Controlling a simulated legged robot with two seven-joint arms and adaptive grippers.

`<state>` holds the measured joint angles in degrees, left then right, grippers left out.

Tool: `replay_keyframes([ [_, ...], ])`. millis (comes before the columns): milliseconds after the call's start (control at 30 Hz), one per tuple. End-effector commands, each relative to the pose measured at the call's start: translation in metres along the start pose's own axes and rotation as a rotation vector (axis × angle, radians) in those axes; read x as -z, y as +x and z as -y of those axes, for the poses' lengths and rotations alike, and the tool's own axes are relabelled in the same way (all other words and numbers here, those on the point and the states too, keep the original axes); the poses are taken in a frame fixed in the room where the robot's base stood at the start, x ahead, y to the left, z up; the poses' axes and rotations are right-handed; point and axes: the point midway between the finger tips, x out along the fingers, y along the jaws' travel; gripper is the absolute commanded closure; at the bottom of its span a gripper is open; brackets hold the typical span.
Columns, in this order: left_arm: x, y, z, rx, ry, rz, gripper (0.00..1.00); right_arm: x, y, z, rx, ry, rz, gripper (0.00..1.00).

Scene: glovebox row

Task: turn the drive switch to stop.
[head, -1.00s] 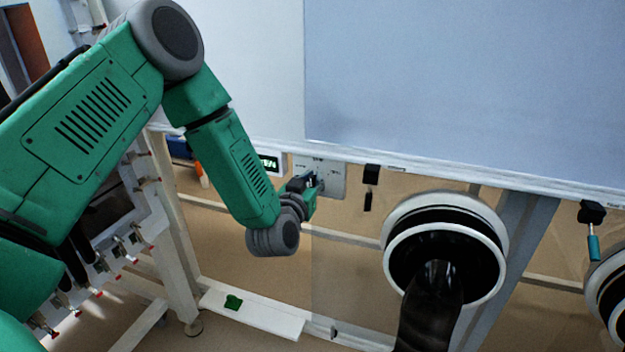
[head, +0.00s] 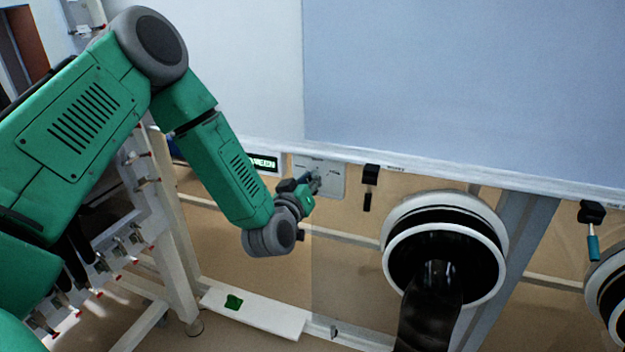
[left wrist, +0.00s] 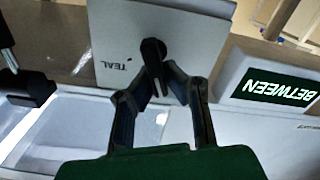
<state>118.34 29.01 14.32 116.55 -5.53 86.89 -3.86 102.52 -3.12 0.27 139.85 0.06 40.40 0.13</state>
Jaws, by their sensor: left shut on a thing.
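The drive switch is a black knob (left wrist: 153,52) on a pale grey switch plate (left wrist: 190,22), which also shows in the head view (head: 333,181) below the window's lower rail. The plate bears small lettering; "TEAL" reads upside down in the left wrist view. My left gripper (head: 313,183) is at the plate, and in the left wrist view its two dark fingers (left wrist: 157,82) close together on the knob. A small display (left wrist: 281,89) beside the plate reads "BETWEEN"; it is partly covered in the head view (head: 264,163). My right gripper is not in view.
Right of the plate hangs a black holder (head: 370,174), then a large round glove port (head: 446,250) with a black glove sticking out. Another holder with a teal handle (head: 592,240) is farther right. A white ledge (head: 265,315) below carries a small green piece (head: 233,302).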

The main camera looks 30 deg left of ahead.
Motion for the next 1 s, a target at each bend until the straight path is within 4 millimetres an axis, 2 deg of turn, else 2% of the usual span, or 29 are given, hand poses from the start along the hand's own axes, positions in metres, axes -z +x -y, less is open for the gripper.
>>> replay_keyframes([
  [33, -0.0046, -0.0036, 0.0049, 0.009, -0.024, 0.012, 1.00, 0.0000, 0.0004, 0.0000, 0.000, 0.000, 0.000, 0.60],
  [300, -0.0051, -0.0038, 0.0076, 0.012, -0.120, 0.013, 1.00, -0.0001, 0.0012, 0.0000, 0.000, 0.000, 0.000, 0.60],
  [800, -0.0056, -0.0039, 0.0091, 0.013, -0.140, 0.014, 1.00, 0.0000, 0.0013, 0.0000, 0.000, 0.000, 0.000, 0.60],
  [867, -0.0055, -0.0038, 0.0092, 0.014, -0.140, 0.013, 0.77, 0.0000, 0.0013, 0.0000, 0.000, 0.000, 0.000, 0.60],
  [900, -0.0052, -0.0034, 0.0089, 0.013, -0.140, 0.012, 0.69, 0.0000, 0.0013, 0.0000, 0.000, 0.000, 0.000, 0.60],
  [1000, -0.0045, -0.0021, 0.0076, 0.011, -0.141, 0.010, 0.69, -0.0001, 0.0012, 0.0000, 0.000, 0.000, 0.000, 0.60],
])
